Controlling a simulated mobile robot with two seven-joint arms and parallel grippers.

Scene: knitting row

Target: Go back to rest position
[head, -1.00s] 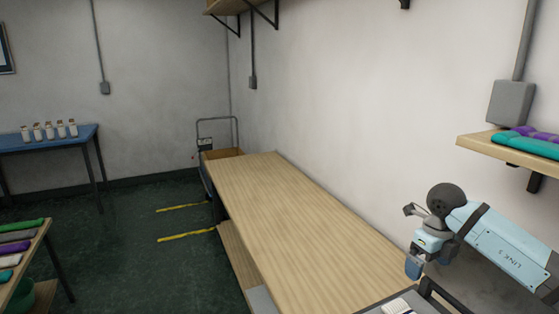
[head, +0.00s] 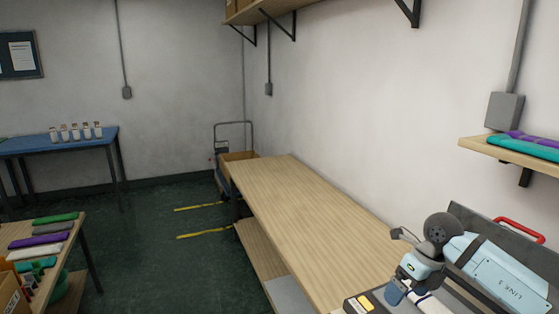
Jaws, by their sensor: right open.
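My right gripper (head: 396,288) is at the lower right of the head view, at the end of my light blue arm. It is open, with nothing seen held in it. It hangs just above, or in front of, a dark grey machine (head: 366,303) at the near end of the long wooden table; I cannot tell whether it touches. White and dark items show beside the gripper, partly hidden by it. My left gripper is not in view.
The long wooden table (head: 300,205) is bare along the wall. A red handle (head: 519,230) stands behind my right arm. A wall shelf (head: 520,152) holds folded cloth at right. A blue table (head: 75,141) with several bottles stands at back left, a cart (head: 236,157) at the back.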

